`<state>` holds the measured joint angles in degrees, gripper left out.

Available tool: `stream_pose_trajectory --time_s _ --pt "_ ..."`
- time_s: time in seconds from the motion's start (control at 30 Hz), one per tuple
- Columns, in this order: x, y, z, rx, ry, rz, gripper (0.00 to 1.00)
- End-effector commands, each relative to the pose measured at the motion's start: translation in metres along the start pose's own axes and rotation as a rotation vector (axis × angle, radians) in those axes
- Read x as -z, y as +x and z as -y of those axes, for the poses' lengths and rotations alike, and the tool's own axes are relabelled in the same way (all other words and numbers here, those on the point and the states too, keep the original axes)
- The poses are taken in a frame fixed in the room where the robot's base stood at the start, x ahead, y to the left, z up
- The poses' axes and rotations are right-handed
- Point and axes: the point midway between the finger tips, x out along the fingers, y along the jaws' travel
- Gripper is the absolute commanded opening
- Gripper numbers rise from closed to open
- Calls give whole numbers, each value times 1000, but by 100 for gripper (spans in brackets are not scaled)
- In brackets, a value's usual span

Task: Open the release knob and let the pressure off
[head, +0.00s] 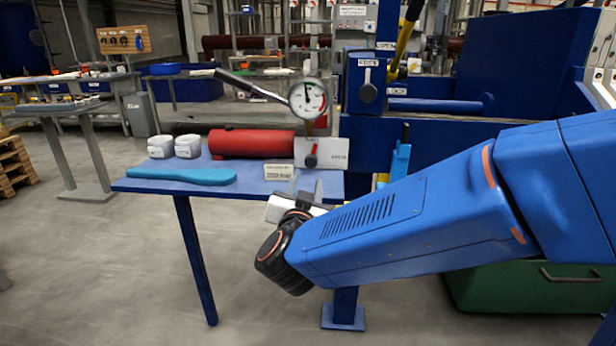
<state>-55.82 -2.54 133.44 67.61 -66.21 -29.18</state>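A dark knob with a red part (312,155) sits on a white plate (337,147) at the right end of a red cylinder (250,143). A second black knob (368,92) is on the blue press frame, up and to the right. The labels are too small to read, so I cannot tell for sure which is the release knob. A round pressure gauge (307,98) stands above the plate, its needle pointing roughly up. My gripper (306,186) is below and in front of the plate, near the table's front edge. Its two fingers are apart and empty, touching no knob.
The blue table (150,186) also holds a light-blue tool (182,175), two white blocks (174,147) and a small sign (279,171). A black lever (250,87) slants above the cylinder. A yellow-and-black lever (405,40) rises from the press.

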Motion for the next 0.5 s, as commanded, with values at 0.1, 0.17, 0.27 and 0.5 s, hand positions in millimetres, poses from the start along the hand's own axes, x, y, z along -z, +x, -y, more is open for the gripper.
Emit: stream_pose_trajectory --time_s 0.1,0.17,0.27,0.5 --pt "0 -19 1 3 0 1 36" --pt "0 -27 1 3 0 1 36" --pt "0 -37 1 3 1 0 36" --pt "0 -48 0 1 0 -1 36"
